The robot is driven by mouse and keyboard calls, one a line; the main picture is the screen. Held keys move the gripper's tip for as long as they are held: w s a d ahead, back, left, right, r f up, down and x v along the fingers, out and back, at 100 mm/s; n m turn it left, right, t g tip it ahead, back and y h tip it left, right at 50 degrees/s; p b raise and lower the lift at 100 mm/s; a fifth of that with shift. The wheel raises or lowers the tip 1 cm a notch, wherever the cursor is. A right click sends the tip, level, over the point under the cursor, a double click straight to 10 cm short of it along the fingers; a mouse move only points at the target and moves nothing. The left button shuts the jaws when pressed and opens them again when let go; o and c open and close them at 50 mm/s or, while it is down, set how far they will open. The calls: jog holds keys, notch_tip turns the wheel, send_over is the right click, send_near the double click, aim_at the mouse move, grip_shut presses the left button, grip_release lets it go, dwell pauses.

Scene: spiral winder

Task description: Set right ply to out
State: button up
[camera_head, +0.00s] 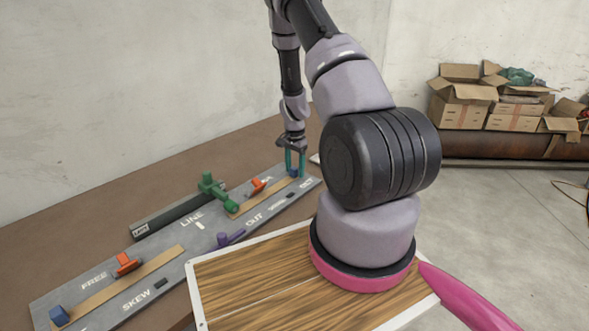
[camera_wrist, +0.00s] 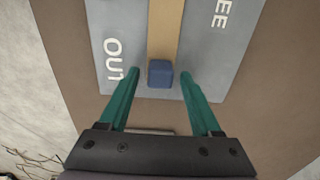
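The grey panel (camera_head: 205,255) carries two tan tracks, each with a blue block at one end. The right track's blue block (camera_head: 293,173) sits at the far right end of its strip. My gripper (camera_head: 295,160) is over that block, pointing down. In the wrist view, the same blue block (camera_wrist: 160,73) lies between the teal fingers of my gripper (camera_wrist: 158,82), with a gap on each side. The fingers are open and do not appear to touch it. The word OUT (camera_wrist: 113,60) is beside the right track in the wrist view.
The left blue block (camera_head: 58,314) is at the near left end of its track. Orange knobs (camera_head: 126,263) (camera_head: 257,186), a green lever (camera_head: 215,192) and a purple lever (camera_head: 229,238) stand on the panel. A wood-topped board (camera_head: 250,280) lies in front.

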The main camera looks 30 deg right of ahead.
notch_tip(320, 180, up, 11)
dwell(0.5)
jog(key=shift+f, duration=0.1)
jog(key=s+a+r+n+t+y, duration=0.1)
jog(key=s+a+r, duration=0.15)
jog(key=r, duration=0.55)
jog(key=s+a+r+n+t, duration=0.15)
jog(key=a+r, duration=0.25)
jog(key=r, duration=0.4)
jog(key=s+a+r+n+t+y, duration=0.1)
jog(key=s+a+r+n, duration=0.15)
jog(key=r, duration=0.55)
jog(key=s+a+r+n+t, duration=0.2)
jog(key=s+r, duration=0.4)
jog(key=s, duration=0.3)
jog(key=s+a+r+n+t, duration=0.1)
jog(key=s+a+r, duration=0.4)
jog(key=s, duration=0.5)
jog(key=shift+s+a+r+n+t, duration=0.2)
jog(key=shift+r+n+t, duration=0.15)
jog(key=shift+r+n, duration=0.4)
